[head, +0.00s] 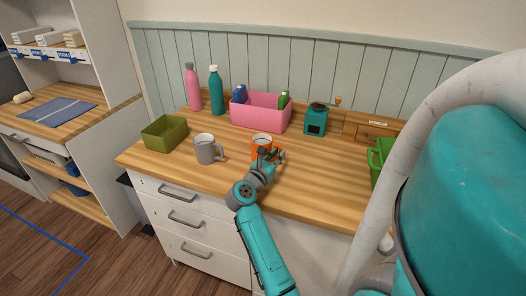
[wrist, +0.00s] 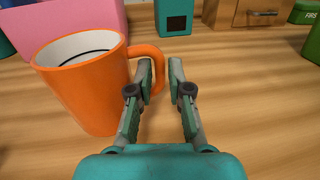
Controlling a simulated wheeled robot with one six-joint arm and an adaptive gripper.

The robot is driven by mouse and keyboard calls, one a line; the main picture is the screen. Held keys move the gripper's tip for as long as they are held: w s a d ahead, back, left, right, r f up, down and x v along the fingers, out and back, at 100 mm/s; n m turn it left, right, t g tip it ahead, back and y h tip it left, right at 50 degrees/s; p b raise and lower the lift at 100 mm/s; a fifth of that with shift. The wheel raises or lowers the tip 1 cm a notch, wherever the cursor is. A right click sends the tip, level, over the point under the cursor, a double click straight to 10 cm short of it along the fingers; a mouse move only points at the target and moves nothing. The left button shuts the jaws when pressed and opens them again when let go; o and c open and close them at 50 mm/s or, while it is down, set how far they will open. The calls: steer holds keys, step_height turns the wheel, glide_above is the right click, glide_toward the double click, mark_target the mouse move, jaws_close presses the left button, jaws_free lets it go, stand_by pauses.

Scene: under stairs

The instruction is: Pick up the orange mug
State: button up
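The orange mug (head: 262,142) stands upright on the wooden counter, with a pale inside. In the wrist view the mug (wrist: 88,95) fills the left side, its handle pointing right towards my fingers. My gripper (wrist: 160,80) is open, its two fingertips apart. The left finger overlaps the handle's opening and the outer curve of the handle shows between the fingertips. I cannot tell whether either finger touches it. In the head view my gripper (head: 273,158) is at the mug's near right side and covers part of it.
A grey mug (head: 208,149) stands to the left, near an olive bin (head: 165,134). Behind are a pink bin (head: 261,116), two bottles and a teal grinder (head: 316,121). A green crate (head: 376,165) is at the right. The counter (head: 315,180) right of my gripper is clear.

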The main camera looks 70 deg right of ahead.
steer(key=d, duration=0.2)
steer(key=shift+s+d, duration=0.25)
steer(key=shift+d, duration=0.05)
jaws_close()
steer(key=shift+r, duration=0.15)
steer(key=shift+r, duration=4.8)
steer(key=shift+r, duration=0.1)
steer(key=shift+w+a, duration=0.1)
